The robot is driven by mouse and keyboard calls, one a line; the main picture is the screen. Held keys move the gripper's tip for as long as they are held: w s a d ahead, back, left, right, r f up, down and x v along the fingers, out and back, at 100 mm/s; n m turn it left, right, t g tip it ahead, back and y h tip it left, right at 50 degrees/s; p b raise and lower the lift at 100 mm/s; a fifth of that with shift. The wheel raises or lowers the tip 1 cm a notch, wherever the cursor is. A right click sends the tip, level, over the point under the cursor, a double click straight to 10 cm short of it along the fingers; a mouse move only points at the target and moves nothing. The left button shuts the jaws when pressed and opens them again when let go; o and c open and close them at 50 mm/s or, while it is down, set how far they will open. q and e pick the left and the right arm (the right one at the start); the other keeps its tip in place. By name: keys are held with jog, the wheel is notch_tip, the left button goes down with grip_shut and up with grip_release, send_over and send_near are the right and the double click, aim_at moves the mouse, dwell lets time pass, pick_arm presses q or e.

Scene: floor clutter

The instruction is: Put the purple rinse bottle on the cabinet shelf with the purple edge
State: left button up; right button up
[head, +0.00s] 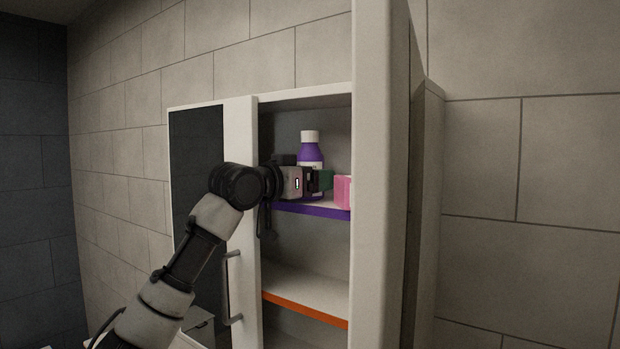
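The purple rinse bottle (310,153) has a white cap and stands upright in the open cabinet, at the level of the shelf with the purple edge (312,210). My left gripper (318,182) reaches in from the left at the bottle's lower half and hides much of it. The fingers are dark and overlap the bottle, so I cannot tell whether they are closed on it or apart from it. The bottle's base is mostly covered, so contact with the shelf is unclear. My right gripper is not in view.
A lower shelf with an orange edge (305,308) looks empty. The cabinet's white right-hand panel (378,180) stands close beside the opening.

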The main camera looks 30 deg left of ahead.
pick_arm(q)
jog(key=shift+o, duration=0.2)
jog(key=shift+r, duration=0.2)
jog(key=shift+s+a+f+b, duration=0.15)
jog(key=shift+s+b, duration=0.1)
jog(key=shift+b, duration=0.05)
jog(key=b+v, duration=0.6)
jog(key=v, duration=0.5)
jog(key=shift+s, duration=0.25)
